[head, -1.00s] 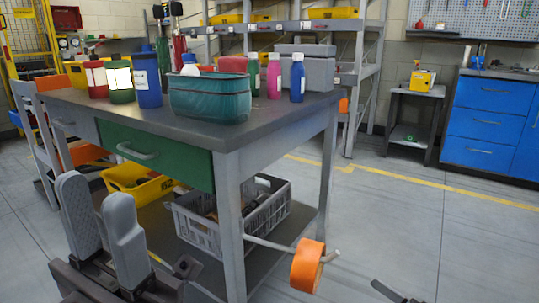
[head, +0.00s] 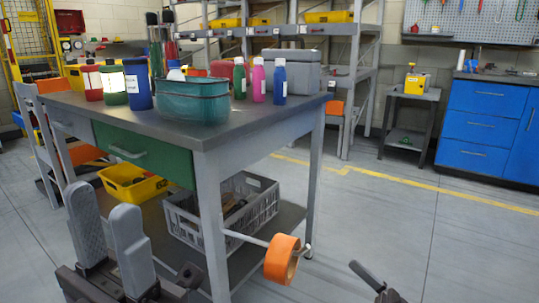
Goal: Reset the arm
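My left gripper (head: 107,240) is at the lower left of the head view, in front of the workbench. Its two grey fingers point up, with a narrow gap between them and nothing visible in it. It is apart from the bench and the green drawer (head: 146,153). Part of my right gripper (head: 372,284) shows at the bottom edge, right of centre, over the floor. Only a dark tip and a piece of its body are in view, so its opening is hidden.
The workbench (head: 232,131) carries a teal basket (head: 193,101) and several bottles. An orange tape roll (head: 282,258) hangs on a rod sticking out from its leg. A grey crate (head: 222,212) and a yellow bin (head: 133,184) sit on the lower shelf. Floor at right is clear.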

